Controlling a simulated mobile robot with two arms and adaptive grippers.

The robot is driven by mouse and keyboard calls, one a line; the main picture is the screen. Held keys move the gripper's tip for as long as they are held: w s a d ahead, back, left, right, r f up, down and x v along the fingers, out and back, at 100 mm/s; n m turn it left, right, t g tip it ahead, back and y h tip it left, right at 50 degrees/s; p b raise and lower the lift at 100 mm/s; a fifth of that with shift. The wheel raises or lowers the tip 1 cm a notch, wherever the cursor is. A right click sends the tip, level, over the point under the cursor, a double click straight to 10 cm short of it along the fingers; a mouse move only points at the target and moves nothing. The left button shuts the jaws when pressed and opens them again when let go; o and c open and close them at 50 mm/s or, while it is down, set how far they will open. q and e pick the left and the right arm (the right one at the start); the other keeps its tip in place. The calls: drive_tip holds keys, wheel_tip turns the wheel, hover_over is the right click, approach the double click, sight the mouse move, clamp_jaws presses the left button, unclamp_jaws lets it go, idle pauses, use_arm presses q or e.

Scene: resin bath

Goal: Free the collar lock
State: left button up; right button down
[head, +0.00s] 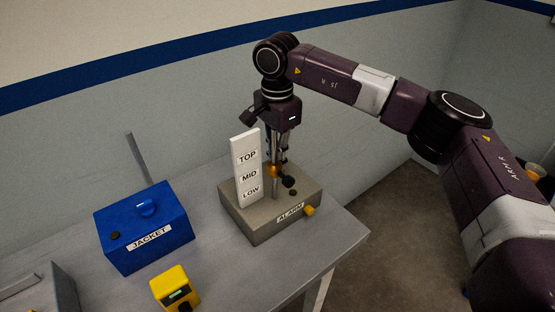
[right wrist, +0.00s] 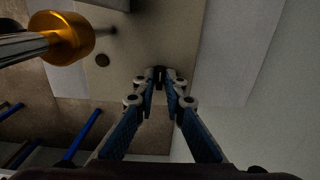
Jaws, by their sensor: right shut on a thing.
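The alarm box (head: 262,222) is a grey-beige block on the bench. A white plate marked TOP, MID and LOW (head: 247,168) stands on it beside an upright metal rod. An orange collar (head: 273,170) sits around the rod, near MID to LOW height; it also shows in the right wrist view (right wrist: 68,38). A black knob (head: 289,181) shows just right of the collar. My right gripper (head: 284,168) reaches down from above beside the rod. In the right wrist view its fingertips (right wrist: 160,76) are closed on a small dark piece, apparently this knob. My left gripper is out of view.
A blue JACKET box (head: 145,232) with a blue dial stands to the left. A yellow device (head: 175,288) sits in front. A grey box (head: 40,290) is at the lower left. The alarm box has a yellow knob (head: 309,211) on its front, near the bench's right edge.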

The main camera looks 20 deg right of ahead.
drive_tip(key=c, duration=2.1)
unclamp_jaws()
drive_tip(key=shift+f, duration=0.1)
wheel_tip(320, 180, up, 12)
drive_tip(key=shift+r, duration=0.1)
